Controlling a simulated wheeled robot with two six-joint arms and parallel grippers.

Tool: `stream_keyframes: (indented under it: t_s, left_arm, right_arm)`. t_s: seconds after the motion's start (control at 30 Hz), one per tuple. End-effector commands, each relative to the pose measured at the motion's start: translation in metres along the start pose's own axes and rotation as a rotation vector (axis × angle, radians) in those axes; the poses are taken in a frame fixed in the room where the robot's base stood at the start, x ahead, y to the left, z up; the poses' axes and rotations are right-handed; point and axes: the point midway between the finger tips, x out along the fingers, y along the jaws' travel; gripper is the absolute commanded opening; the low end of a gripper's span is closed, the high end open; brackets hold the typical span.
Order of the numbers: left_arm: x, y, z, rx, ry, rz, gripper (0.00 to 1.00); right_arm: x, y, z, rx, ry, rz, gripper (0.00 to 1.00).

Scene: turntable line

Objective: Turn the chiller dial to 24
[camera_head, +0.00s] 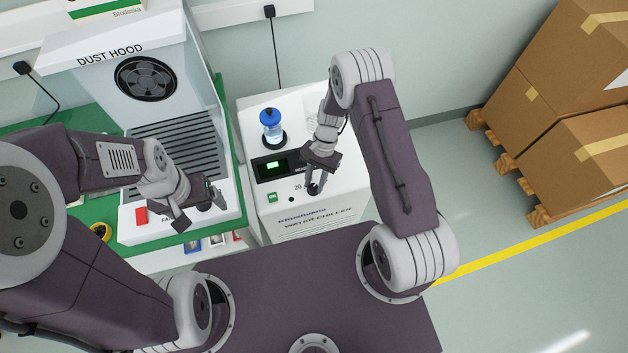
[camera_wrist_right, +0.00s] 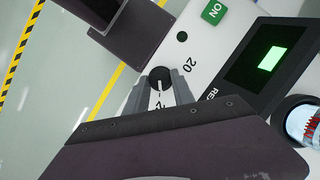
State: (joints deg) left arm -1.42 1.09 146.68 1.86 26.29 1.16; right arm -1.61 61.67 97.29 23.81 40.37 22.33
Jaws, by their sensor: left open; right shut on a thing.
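The water chiller (camera_head: 335,212) is a white box in the middle of the head view. Its black dial (camera_wrist_right: 160,76) shows in the right wrist view with a pale pointer line. My right gripper (camera_wrist_right: 163,88) has its fingers on either side of the dial and is shut on it; the dial also shows in the head view (camera_head: 314,189). A "20" mark is printed beside the dial, and another number is partly hidden below the pointer. The green display (camera_head: 272,165) is lit, its digits unreadable. My left gripper (camera_head: 196,210) is open over the dust hood's front.
The dust hood (camera_head: 100,45) stands left of the chiller, with a red switch (camera_head: 141,216) on its front. A blue-capped bottle (camera_head: 271,127) stands on the chiller. A green ON button (camera_head: 272,197) sits near the dial. Cardboard boxes (camera_head: 540,90) stand on pallets at right.

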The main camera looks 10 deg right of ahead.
Motion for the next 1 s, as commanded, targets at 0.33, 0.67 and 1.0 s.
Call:
stream_keyframes:
  t_s: [0.33,0.67,1.0]
  left_arm:
    - [-0.0025,0.0001,-0.0003,0.000,0.000,0.000,0.81]
    - [-0.0027,0.0001,-0.0003,0.000,0.000,0.000,0.81]
    - [-0.0027,0.0000,-0.0003,0.000,0.000,0.000,0.81]
  right_arm:
    - [-0.0005,0.0015,-0.0002,0.132,0.001,-0.055,0.00]
    - [-0.0003,0.0014,-0.0002,0.161,0.001,-0.068,0.00]
    - [-0.0001,0.0014,-0.0001,0.160,0.001,-0.067,0.49]
